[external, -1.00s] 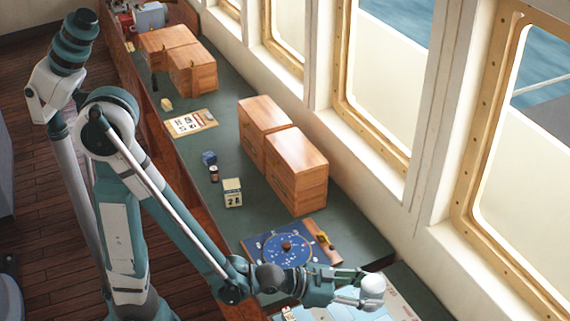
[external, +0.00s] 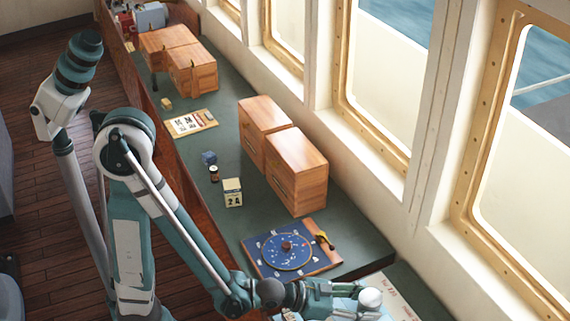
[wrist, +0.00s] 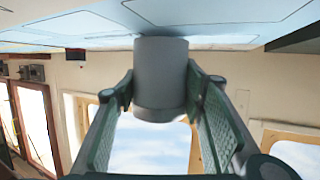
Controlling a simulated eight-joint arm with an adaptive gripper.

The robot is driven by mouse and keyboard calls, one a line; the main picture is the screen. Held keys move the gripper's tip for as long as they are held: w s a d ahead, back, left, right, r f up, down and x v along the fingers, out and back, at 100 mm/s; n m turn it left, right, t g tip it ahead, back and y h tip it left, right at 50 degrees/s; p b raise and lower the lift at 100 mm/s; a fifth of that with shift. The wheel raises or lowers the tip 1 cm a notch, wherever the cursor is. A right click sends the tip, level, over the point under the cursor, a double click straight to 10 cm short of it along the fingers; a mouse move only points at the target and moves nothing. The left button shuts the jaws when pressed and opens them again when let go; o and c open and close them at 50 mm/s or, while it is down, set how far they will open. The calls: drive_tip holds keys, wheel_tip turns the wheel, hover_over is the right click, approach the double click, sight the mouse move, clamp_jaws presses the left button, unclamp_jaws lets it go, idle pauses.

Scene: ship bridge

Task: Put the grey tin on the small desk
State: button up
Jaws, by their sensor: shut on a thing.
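The grey tin (wrist: 160,72) is between the two fingers of my gripper (wrist: 160,88) in the wrist view. My gripper is shut on its sides. One end of the tin faces the pale blue surface (wrist: 80,22) at the top of that view; I cannot tell whether they touch. In the external view my gripper (external: 362,303) is low at the bottom right, over a pale blue chart-covered surface (external: 402,300) beyond the end of the green counter. The tin cannot be made out there. I cannot tell for certain whether this surface is the small desk.
The long green counter (external: 229,222) holds a blue round dial board (external: 262,262), wooden cabinets (external: 297,172), a calendar block (external: 232,193), a small dark jar (external: 213,174) and a blue cube (external: 209,157). Framed windows (external: 372,90) line the wall at right.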

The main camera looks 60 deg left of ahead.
drive_tip(key=shift+f+b, duration=0.35)
drive_tip(key=shift+f, duration=0.05)
idle(0.6)
drive_tip(key=o, duration=1.1)
drive_tip(key=shift+o, duration=0.2)
drive_tip(key=shift+r, duration=0.2)
drive_tip(key=shift+r, duration=4.8)
